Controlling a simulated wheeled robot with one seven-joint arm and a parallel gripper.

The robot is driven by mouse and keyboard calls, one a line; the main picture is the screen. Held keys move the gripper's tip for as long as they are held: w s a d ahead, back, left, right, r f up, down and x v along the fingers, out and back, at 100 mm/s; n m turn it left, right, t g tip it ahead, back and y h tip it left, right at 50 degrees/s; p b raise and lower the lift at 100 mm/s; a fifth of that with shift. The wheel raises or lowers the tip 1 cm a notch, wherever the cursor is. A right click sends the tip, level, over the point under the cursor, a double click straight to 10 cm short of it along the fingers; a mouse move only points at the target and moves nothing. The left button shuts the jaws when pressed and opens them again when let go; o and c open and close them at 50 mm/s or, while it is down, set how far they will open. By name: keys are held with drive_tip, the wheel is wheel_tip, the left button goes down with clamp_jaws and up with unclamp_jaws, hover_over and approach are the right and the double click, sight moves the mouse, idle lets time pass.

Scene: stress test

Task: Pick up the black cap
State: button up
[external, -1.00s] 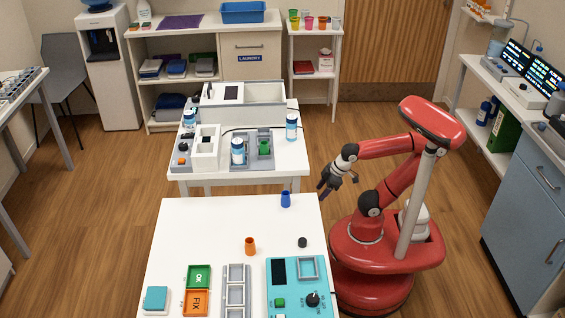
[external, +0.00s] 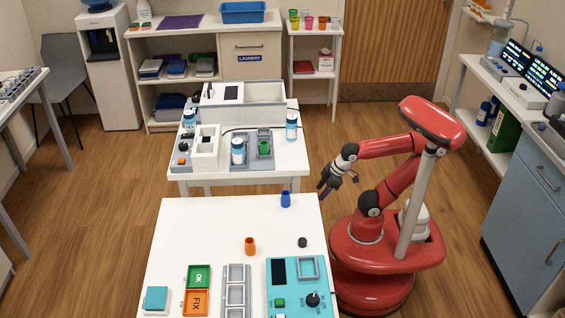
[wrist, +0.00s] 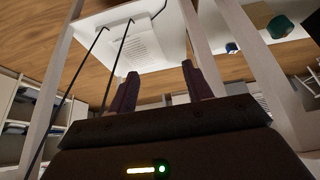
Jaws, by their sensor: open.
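The small black cap (external: 302,242) sits on the white front table (external: 200,222), near its right edge. My gripper (external: 324,191) hangs past the far right corner of that table, behind and to the right of the cap, apart from it. In the wrist view my gripper's two fingers (wrist: 155,92) are spread with nothing between them. The cap cannot be made out in the wrist view.
A blue cup (external: 286,199) and an orange cup (external: 250,246) stand on the same table. A teal panel with a black knob (external: 313,299), a grey rack (external: 236,290) and OK/FIX blocks (external: 198,290) lie nearer. A second table (external: 287,162) with bottles stands behind.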

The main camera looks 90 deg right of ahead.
wheel_tip(320, 180, up, 28)
drive_tip(key=n+g+y+p, duration=0.2)
drive_tip(key=n+g+y, duration=0.15)
drive_tip(key=n, duration=0.75)
hover_over(303, 240)
drive_tip(key=s+d, duration=0.2)
drive_tip(key=d, duration=0.1)
drive_tip(key=shift+t, duration=0.25)
drive_tip(key=x, duration=0.4)
drive_tip(key=b+x, duration=0.1)
drive_tip(key=x, duration=0.3)
drive_tip(key=s+d+b+x, duration=0.1)
drive_tip(key=x, duration=0.3)
drive_tip(key=shift+f, duration=0.55)
drive_tip(key=c, duration=1.1)
